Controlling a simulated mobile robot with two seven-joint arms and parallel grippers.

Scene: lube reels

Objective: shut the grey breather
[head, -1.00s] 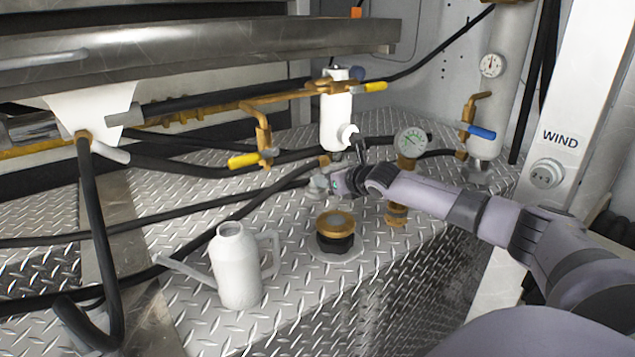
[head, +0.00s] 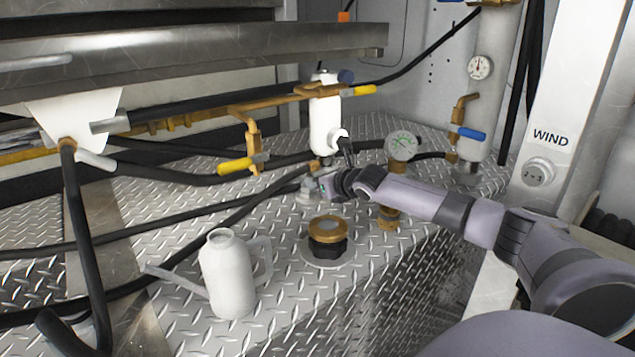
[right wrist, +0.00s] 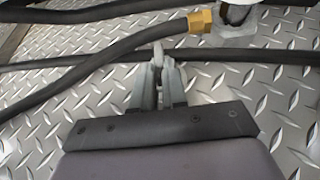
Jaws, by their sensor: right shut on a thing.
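My right gripper (head: 322,187) reaches in from the right, low over the deck. In the right wrist view my right gripper's fingers (right wrist: 158,82) are closed on a thin grey upright piece (right wrist: 158,54), which looks like part of the breather. The fingers and wrist hide much of its body. I cannot tell whether it is open or shut. My left gripper is not in view.
A brass-topped black cap (head: 328,232) stands in front of my right gripper. A white can (head: 228,275) is at front left. Black hoses (head: 215,210) cross the deck on the left.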

